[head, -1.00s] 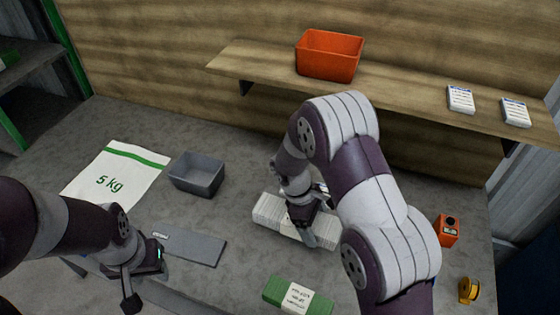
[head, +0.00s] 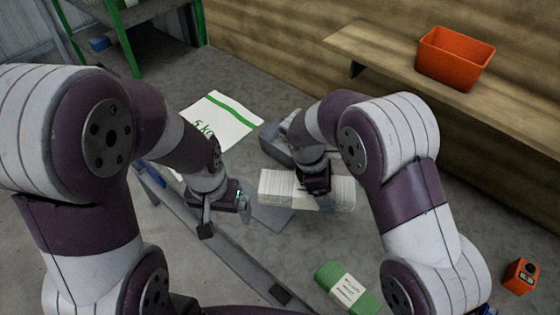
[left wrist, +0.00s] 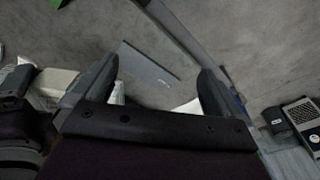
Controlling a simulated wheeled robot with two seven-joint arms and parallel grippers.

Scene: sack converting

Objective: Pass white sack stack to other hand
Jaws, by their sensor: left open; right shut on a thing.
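The white sack stack (head: 276,187) is a flat white bundle near the middle of the head view. My right gripper (head: 317,192) is shut on it from above, right of its middle, and hides part of it. The stack overlaps the grey bin and grey flat plate in the picture and appears held above the table. My left gripper (head: 226,218) is open and empty, to the left of the stack's left end and apart from it. In the left wrist view its two fingers (left wrist: 155,82) are spread with nothing between them; a white piece shows left of them, partly hidden.
A grey bin (head: 272,146) stands behind the stack, and a grey flat plate (head: 271,218) lies below it. A "5 kg" sack (head: 226,118) lies behind my left gripper. A green bundle (head: 345,286) lies at the front. An orange bin (head: 455,60) sits on the shelf.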

